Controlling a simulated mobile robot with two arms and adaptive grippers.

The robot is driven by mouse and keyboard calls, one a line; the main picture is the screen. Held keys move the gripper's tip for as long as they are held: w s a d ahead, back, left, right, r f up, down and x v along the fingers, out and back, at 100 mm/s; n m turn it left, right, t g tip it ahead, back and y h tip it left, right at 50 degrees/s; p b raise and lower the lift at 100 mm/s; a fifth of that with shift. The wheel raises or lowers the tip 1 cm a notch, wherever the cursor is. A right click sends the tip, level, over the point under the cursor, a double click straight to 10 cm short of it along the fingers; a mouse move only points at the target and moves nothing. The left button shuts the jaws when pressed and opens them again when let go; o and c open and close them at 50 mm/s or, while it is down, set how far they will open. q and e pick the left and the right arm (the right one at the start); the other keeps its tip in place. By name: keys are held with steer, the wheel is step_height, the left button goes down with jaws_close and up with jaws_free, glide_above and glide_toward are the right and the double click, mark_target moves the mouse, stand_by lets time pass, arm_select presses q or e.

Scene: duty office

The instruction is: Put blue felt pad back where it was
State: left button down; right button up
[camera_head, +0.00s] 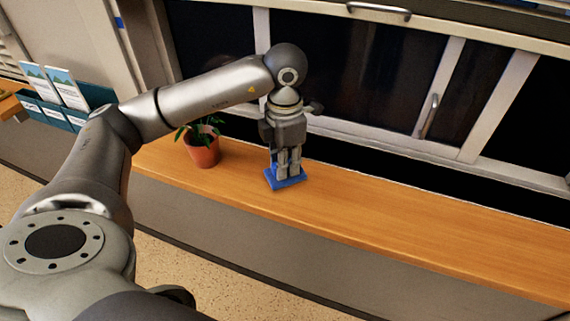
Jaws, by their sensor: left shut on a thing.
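The blue felt pad (288,182) is at the wooden counter (400,230), right of the potted plant. My left gripper (288,173) points straight down and is shut on the pad, its fingers covering the middle of it. The pad's edges show in front of and beside the fingers. I cannot tell whether the pad touches the counter or is held just above it. My right gripper is not in view.
A green plant in a terracotta pot (203,152) stands close to the left of my gripper. A cabinet with white-framed dark panes (390,75) rises behind the counter. Brochures (66,88) stand in a teal holder at far left. The counter's right side is clear.

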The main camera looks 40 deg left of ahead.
arm_select(q)
steer(key=shift+f+p, duration=0.3)
steer(key=shift+f, duration=0.6)
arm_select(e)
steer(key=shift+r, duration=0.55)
arm_select(q)
steer(key=shift+f, duration=0.15)
steer(key=c, duration=1.7)
jaws_free()
steer(key=shift+c, duration=0.2)
steer(key=o, duration=0.4)
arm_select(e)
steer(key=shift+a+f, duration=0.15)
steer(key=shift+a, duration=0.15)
